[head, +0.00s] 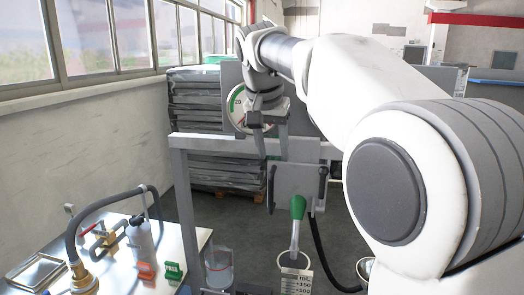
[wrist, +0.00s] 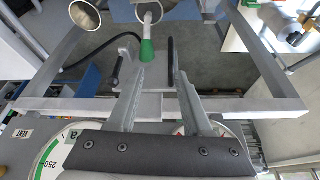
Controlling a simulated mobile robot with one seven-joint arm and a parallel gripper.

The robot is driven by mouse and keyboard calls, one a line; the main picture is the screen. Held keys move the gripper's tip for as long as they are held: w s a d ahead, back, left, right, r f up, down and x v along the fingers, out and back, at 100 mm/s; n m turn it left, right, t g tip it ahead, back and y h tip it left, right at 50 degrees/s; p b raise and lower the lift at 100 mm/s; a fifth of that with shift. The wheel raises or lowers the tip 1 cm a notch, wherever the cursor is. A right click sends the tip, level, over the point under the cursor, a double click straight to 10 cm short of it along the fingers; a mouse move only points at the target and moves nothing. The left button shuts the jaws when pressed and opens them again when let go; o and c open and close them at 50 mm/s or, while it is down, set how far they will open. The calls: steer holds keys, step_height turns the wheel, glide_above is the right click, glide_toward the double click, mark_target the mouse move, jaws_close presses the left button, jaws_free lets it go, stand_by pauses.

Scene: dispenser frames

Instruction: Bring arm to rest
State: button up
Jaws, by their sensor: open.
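My arm reaches in from the right of the head view and ends in my gripper (head: 272,150), which hangs with its fingers pointing down. The two fingers are apart and nothing shows between them. The gripper is in front of a grey frame (head: 178,185) and above a grey plate with two dark handles (head: 296,186). In the wrist view the open fingers of my gripper (wrist: 160,85) point toward a green conical nozzle (wrist: 147,50); I cannot tell the distance. In the head view the green nozzle (head: 297,207) is below the gripper.
A steel bench (head: 110,262) at lower left carries a hose (head: 70,235), a bottle (head: 141,240) and red and green tags. A clear container (head: 219,268) and a graduated cup (head: 297,280) stand low at the front. A round gauge (head: 236,105) is close behind the gripper.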

steer(key=s+d+f+n+y, duration=0.15)
steer(key=s+d, duration=0.25)
steer(key=s, duration=0.4)
steer(key=s+d+f+n+h, duration=0.1)
steer(key=s+d+f, duration=0.1)
steer(key=s+d, duration=0.4)
steer(key=s+d+f+n+t+y, duration=0.1)
steer(key=s+f, duration=1.1)
steer(key=s, duration=0.3)
steer(key=shift+d, duration=0.4)
steer(key=shift+d, duration=0.2)
